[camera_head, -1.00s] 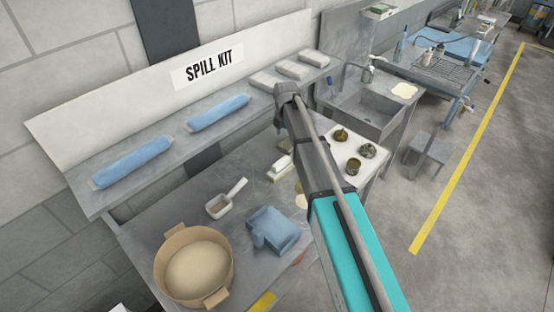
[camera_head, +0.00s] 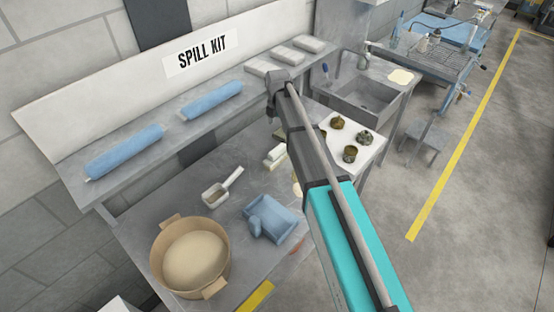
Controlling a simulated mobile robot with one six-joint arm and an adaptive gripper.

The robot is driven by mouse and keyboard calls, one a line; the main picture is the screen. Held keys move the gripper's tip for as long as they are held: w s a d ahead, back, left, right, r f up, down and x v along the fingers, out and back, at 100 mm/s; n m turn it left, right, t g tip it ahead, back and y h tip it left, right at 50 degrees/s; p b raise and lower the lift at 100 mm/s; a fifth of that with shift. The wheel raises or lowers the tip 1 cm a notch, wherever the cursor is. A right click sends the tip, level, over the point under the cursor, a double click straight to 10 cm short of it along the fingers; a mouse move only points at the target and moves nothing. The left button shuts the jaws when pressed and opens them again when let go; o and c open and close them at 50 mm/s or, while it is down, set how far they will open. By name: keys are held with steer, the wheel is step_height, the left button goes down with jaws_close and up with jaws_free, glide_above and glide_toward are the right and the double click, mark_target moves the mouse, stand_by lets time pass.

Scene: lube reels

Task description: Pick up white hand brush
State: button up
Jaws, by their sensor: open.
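A small white and cream block-shaped item (camera_head: 274,157), which looks like the white hand brush, lies on the grey workbench (camera_head: 178,210), just left of my arm. My arm covers part of its right side, so its full shape is hidden. My arm reaches up from the lower right and bends at a grey joint above the bench. I cannot make out my gripper or its fingers; they are hidden behind the arm or out of the picture.
A white scoop (camera_head: 216,193), a blue folded item (camera_head: 271,219) and a tan tub (camera_head: 158,262) stand on the bench. Blue rolls (camera_head: 212,101) and white packs (camera_head: 298,55) lie on the shelf. A white board (camera_head: 372,143) holds metal parts near the sink (camera_head: 372,98).

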steer(key=b, duration=0.7)
glide_above(277, 149)
steer(key=shift+d+f, duration=0.1)
steer(key=shift+f, duration=3.55)
steer(key=shift+f+b, duration=2.95)
steer(key=shift+f, duration=0.15)
jaws_close()
